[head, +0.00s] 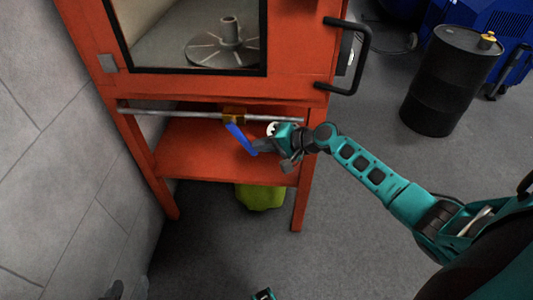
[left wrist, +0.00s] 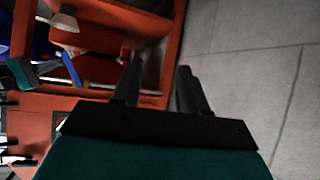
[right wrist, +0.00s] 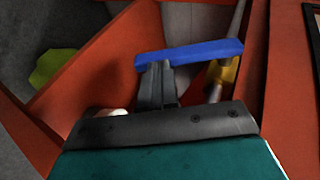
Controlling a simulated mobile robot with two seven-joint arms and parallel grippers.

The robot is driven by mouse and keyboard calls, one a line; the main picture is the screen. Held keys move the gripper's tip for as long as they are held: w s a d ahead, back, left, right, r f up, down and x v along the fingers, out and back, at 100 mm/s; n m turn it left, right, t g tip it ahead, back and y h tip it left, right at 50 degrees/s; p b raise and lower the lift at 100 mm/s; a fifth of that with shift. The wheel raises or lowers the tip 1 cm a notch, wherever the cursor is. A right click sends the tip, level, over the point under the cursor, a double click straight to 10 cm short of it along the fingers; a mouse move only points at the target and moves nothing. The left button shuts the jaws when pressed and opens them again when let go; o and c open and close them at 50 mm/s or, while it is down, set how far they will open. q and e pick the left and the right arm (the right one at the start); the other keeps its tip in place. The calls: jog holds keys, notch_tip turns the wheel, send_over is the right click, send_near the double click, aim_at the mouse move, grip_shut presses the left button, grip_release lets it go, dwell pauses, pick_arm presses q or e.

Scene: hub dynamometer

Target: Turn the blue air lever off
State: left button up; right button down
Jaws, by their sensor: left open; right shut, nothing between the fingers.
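The blue air lever (head: 240,137) hangs from a brass valve (head: 234,112) on a grey pipe, slanting down and to the right. My right gripper (head: 257,147) is shut and empty, with its fingertips at the lever's lower free end. In the right wrist view the lever (right wrist: 190,53) crosses just beyond the shut fingertips (right wrist: 155,68); I cannot tell whether they touch. My left gripper (left wrist: 160,75) is open and empty, low near the grey wall. The lever also shows small in the left wrist view (left wrist: 71,68).
The orange cabinet frame (head: 215,148) surrounds the pipe (head: 170,111), with a shelf below. A black door handle (head: 360,58) sticks out at upper right. A yellow-green object (head: 260,196) lies under the shelf. A black drum (head: 440,80) stands right; the floor in front is clear.

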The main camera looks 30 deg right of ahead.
aim_at(249, 152)
jog(key=shift+w+a+f+b, duration=0.5)
jog(key=shift+a+f+b, duration=0.25)
jog(key=shift+a+f, duration=0.1)
jog(key=shift+w+a+f+b, duration=0.45)
jog(key=shift+a+f+b, duration=0.25)
jog(key=shift+f+b, duration=0.1)
pick_arm(q)
jog(key=f, duration=0.3)
jog(key=shift+w+d+f, duration=0.1)
jog(key=shift+d+f, duration=0.05)
jog(key=shift+d, duration=0.15)
pick_arm(e)
jog(key=shift+a, duration=0.2)
pick_arm(q)
jog(key=shift+d, duration=0.15)
